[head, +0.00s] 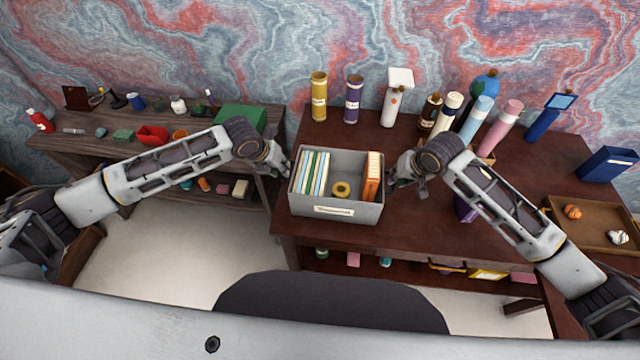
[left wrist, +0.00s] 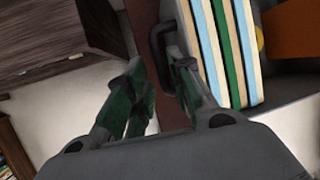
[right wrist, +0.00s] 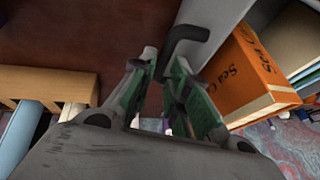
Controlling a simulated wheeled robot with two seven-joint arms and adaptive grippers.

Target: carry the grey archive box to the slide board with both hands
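The grey archive box (head: 337,209) stands upright on the dark red-brown desk, near its front left edge. It holds striped books (head: 313,172), a yellow ring (head: 341,189) and orange books (head: 373,176). My left gripper (head: 285,170) is at the box's left side. In the left wrist view its fingers (left wrist: 160,75) are apart, with a dark handle (left wrist: 156,45) between or just beyond the tips. My right gripper (head: 392,182) is at the right side. In the right wrist view its fingers (right wrist: 163,65) are apart near another dark handle (right wrist: 188,36). I cannot make out a slide board.
Bottles and tubes, including a yellow one (head: 319,97) and a pink one (head: 502,125), stand behind the box. A brown tray (head: 590,241) lies at the right. A wooden side bench (head: 85,143) with small items is at the left. Bare desk lies behind the box.

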